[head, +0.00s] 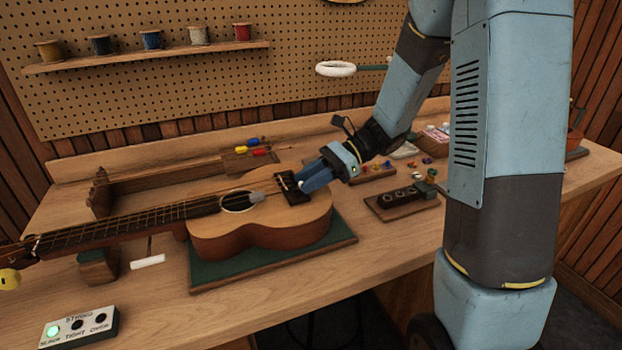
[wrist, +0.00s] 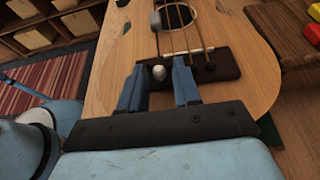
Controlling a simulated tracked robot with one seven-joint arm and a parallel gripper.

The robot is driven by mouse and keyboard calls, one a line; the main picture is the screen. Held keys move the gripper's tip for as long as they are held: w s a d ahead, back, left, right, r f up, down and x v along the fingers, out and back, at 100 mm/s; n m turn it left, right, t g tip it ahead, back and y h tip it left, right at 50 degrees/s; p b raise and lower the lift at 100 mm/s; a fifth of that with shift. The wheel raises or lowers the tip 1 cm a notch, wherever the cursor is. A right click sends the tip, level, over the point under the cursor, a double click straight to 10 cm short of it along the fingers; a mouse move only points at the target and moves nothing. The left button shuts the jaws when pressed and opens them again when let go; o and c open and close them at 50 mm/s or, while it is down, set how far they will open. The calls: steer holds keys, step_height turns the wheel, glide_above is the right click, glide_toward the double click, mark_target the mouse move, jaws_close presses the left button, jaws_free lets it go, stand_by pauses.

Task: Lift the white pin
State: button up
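The ukulele (head: 262,226) lies face up on a green-topped board, its neck toward the left. Its dark bridge (head: 288,187) is under my gripper (head: 304,185). In the wrist view the white pin (wrist: 159,72) stands at the bridge (wrist: 223,64), where a string ends. The two blue fingers of my gripper (wrist: 160,65) are apart, one on each side of the pin in the picture, the left one closer. I see no clear contact with the pin. A dark round spot shows on the bridge right of the right finger.
A grey piece (head: 257,197) sits on the strings by the sound hole. A dark block with holes (head: 402,202) stands right of the ukulele. A white-ringed lamp or magnifier (head: 336,69) hangs behind. A control box (head: 80,327) with a lit green light is front left.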

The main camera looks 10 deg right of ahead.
jaws_close()
steer(key=shift+r, duration=0.1)
stand_by(0.3)
steer(key=shift+w+r, duration=0.1)
steer(key=shift+r, duration=0.9)
steer(key=shift+o, duration=1)
jaws_free()
steer(key=v, duration=1.3)
steer(key=shift+d, duration=0.4)
steer(key=shift+r, duration=0.1)
